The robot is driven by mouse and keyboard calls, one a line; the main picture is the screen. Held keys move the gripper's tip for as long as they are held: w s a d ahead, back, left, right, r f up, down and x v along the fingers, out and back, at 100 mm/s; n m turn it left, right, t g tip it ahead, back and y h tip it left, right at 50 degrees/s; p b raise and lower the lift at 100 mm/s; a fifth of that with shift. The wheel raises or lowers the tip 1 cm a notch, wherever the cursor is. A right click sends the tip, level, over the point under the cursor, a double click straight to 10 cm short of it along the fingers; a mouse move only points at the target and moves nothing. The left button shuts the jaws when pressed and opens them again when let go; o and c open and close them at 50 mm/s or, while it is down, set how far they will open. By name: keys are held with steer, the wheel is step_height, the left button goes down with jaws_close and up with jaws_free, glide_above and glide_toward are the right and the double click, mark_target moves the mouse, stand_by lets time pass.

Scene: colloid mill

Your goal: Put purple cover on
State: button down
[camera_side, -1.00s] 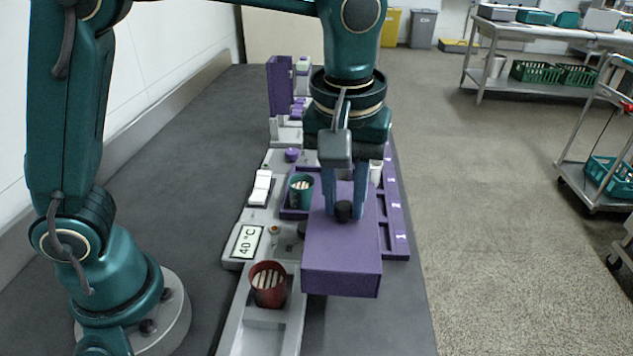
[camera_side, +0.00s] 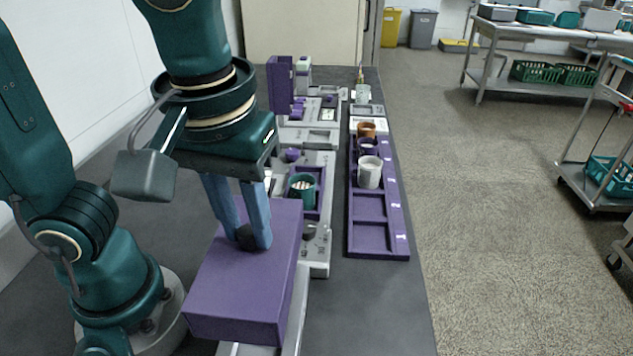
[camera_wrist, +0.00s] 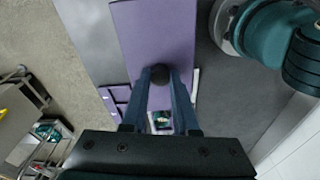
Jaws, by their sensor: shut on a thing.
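The purple cover (camera_side: 240,290) is a box-shaped lid with a black knob on top. My gripper (camera_side: 247,236) is shut on that knob and holds the cover level, above the near left part of the bench. In the wrist view the cover (camera_wrist: 155,35) spans the top centre, with the knob between my fingertips (camera_wrist: 160,76). The cover hides the near end of the grey machine base (camera_side: 318,262). A teal cup (camera_side: 301,188) with pale sticks stands on the machine just beyond the cover.
A purple tray (camera_side: 378,243) with numbered slots lies to the right. An upright purple panel (camera_side: 279,85) stands farther back. The near right bench is clear.

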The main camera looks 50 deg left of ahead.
steer(key=shift+f, duration=4.2)
steer(key=shift+f, duration=0.2)
steer(key=shift+c, duration=0.6)
jaws_free()
steer(key=shift+r, duration=0.1)
steer(key=shift+r, duration=3.45)
steer(key=shift+c, duration=0.3)
jaws_close()
